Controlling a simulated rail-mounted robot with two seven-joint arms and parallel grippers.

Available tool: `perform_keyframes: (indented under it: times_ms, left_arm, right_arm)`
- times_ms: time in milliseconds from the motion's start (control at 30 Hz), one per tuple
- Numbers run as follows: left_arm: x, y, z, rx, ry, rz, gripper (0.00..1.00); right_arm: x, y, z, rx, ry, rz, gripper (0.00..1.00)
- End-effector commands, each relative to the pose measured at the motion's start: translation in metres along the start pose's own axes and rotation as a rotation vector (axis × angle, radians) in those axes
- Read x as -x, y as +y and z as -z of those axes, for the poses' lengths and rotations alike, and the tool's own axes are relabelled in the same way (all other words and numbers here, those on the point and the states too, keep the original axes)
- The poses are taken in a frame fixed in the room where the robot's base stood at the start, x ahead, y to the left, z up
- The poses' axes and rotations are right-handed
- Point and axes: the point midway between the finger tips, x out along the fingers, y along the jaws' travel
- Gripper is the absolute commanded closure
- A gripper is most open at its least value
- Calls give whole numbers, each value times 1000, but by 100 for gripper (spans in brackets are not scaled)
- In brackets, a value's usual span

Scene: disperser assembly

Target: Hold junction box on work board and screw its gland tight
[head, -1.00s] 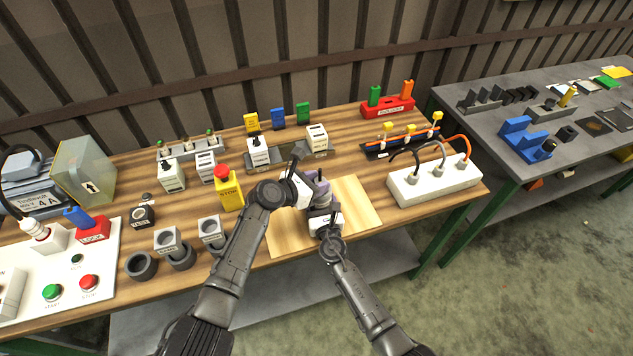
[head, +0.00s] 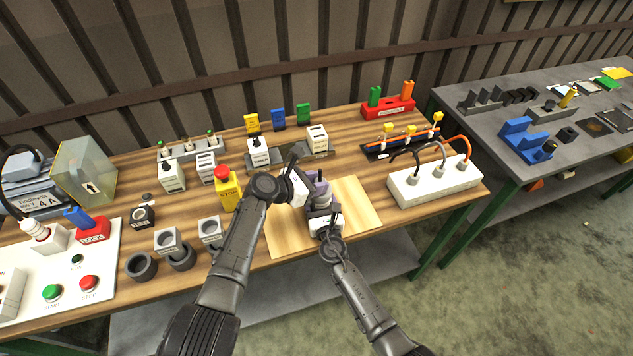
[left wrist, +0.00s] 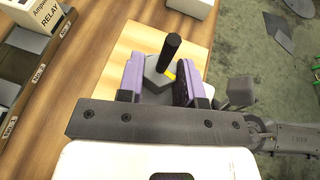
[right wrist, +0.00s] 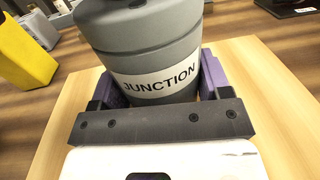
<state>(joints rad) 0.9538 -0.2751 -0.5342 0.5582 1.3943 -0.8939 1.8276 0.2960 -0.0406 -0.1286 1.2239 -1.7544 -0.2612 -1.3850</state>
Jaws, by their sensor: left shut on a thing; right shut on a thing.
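The grey, round junction box (right wrist: 160,45), with a white JUNCTION label, stands on the pale wooden work board (head: 355,205). My right gripper (head: 322,209) is shut on its lower body from the near side; the purple pads flank it in the right wrist view (right wrist: 158,90). My left gripper (head: 318,186) is above the box, and its purple pads (left wrist: 160,85) are shut on the grey gland (left wrist: 158,76). A black stub with a yellow mark beside it rises from the gland. The joint between gland and box is hidden.
A yellow stop-button box (head: 228,190) stands left of the board. Relay modules on a dark rail (head: 288,155) lie behind it. A white socket block (head: 435,183) with cables is to the right. The board's right part is clear.

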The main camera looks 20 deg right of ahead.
Motion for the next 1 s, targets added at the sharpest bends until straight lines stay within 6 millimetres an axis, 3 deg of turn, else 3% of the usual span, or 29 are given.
perform_keyframes:
  times_ms: [33, 67, 333, 733, 1000]
  left_arm:
    - [1, 1, 1, 0, 1, -2, 91]
    - [0, 1, 1, 0, 1, -2, 66]
    - [0, 0, 1, 1, 1, 0, 41]
    - [5, 0, 1, -1, -1, 1, 41]
    - [33, 0, 1, -1, -1, -1, 41]
  right_arm:
    - [0, -1, 1, -4, 2, 1, 69]
    - [0, -1, 1, -5, 2, 1, 69]
    - [0, 0, 1, -4, 2, 1, 69]
    - [0, 0, 1, -3, 2, 1, 69]
    - [0, 0, 1, -3, 2, 1, 69]
